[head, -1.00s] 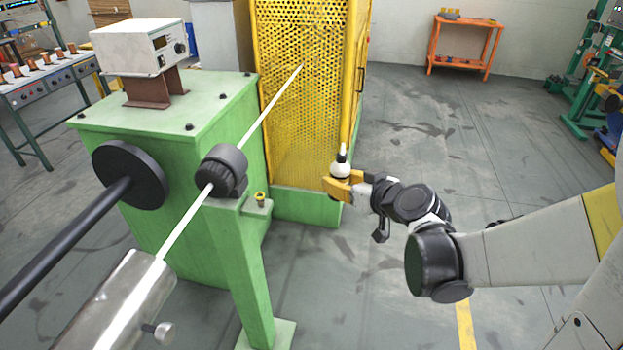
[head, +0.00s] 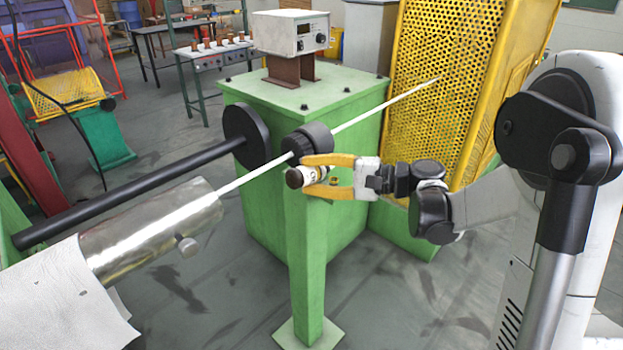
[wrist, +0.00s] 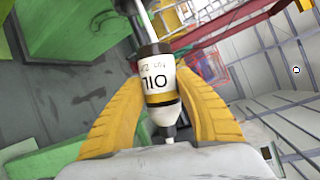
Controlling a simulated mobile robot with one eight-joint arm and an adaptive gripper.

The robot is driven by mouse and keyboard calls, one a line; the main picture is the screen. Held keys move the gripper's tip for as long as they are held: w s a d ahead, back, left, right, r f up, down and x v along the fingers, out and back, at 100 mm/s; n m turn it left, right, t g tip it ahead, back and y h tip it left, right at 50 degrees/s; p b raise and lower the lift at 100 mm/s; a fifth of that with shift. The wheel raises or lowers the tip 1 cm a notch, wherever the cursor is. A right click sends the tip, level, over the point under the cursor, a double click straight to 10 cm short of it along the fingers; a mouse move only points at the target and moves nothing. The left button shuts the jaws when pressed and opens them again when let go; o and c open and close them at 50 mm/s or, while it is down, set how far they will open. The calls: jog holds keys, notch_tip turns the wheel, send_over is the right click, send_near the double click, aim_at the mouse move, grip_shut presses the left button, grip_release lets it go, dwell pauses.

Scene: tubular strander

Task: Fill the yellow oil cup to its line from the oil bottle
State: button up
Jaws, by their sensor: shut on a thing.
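The oil bottle has a white "OIL" label, amber bands, a dark base and a pale tapered nozzle. It is tipped over in my gripper (head: 308,175), which is shut on it. In the head view the bottle (head: 313,174) shows its dark base toward the left and camera. In the wrist view the bottle (wrist: 159,78) lies between the yellow fingers, nozzle toward the palm side. A small yellow part, apparently the oil cup (head: 333,181), shows between the fingers by the green stand. Its line, its oil level and the nozzle's distance from it cannot be told.
A black roller (head: 308,143) and a white rod (head: 262,172) are close beside my gripper. The green stand (head: 308,260) is below, and the yellow mesh guard (head: 440,90) is behind. A metal tube (head: 155,232) is at left. Open floor lies in front of the stand.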

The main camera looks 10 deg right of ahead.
jog(key=shift+w+d+f+m+y+b, duration=0.15)
jog(key=shift+f+m+b, duration=0.15)
jog(key=shift+f+b, duration=0.15)
jog(key=shift+d+f+m+y+b, duration=0.1)
jog(key=shift+f+m+y+b, duration=0.05)
jog(key=shift+f+m+b, duration=0.25)
jog(key=r+m, duration=0.1)
jog(key=w+d+r+m+t+y+b, duration=0.1)
jog(key=m, duration=0.1)
jog(key=d+r+m+y, duration=0.1)
jog(key=shift+w+r+m+t+b, duration=0.25)
jog(key=shift+r+m+t+b, duration=0.05)
jog(key=shift+r+m, duration=0.1)
dwell(3.0)
